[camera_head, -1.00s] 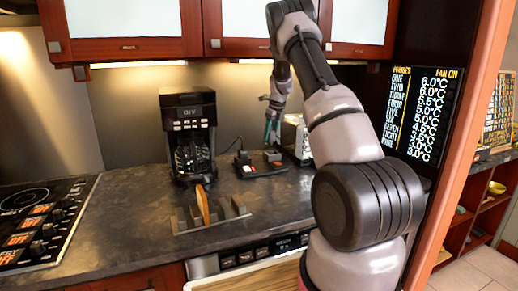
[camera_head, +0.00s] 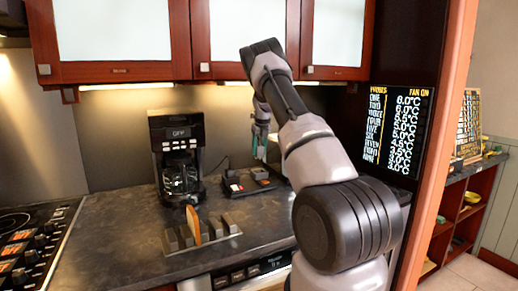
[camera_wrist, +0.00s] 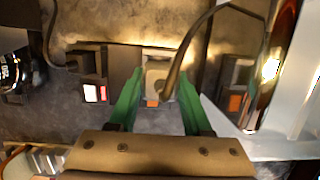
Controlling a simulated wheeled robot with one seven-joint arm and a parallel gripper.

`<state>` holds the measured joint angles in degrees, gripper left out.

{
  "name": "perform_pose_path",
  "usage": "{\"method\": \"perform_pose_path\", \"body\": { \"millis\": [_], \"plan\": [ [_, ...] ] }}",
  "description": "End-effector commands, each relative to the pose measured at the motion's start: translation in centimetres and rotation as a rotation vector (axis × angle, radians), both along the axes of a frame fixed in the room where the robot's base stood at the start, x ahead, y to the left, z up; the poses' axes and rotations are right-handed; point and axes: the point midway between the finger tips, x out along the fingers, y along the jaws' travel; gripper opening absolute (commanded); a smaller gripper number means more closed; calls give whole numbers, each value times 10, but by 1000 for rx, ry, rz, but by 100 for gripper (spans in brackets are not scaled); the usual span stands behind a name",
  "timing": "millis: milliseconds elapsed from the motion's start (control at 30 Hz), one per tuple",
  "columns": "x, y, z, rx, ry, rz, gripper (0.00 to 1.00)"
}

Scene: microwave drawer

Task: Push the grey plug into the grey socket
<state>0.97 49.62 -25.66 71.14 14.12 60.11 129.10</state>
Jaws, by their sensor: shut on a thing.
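My gripper (camera_wrist: 160,80) has green fingers and is shut on the grey plug (camera_wrist: 158,66), which shows between the fingertips in the wrist view. A dark cable rises from the plug. An orange switch (camera_wrist: 152,103) shows just below the plug, on what looks like the grey socket; the plug hides most of that socket. I cannot tell how deep the plug sits. In the head view my gripper (camera_head: 260,148) points down over the socket row at the back of the counter, with the plug too small to make out.
To the right is another socket (camera_wrist: 237,80) with an orange switch. A coffee maker (camera_head: 178,150) and a slotted rack (camera_head: 222,228) stand on the counter (camera_head: 130,235).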

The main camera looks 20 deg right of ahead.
Motion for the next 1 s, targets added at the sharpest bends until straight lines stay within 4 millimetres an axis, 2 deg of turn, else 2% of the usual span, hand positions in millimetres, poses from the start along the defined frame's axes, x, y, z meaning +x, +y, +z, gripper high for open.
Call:
{"method": "perform_pose_path", "body": {
  "millis": [200, 500, 1000],
  "plan": [
    [0, 0, -22, 0, 1, 0, 0],
    [0, 0, -44, -1, 0, 1, 0],
    [0, 0, -48, 0, 0, 0, 0]
  ]
}}
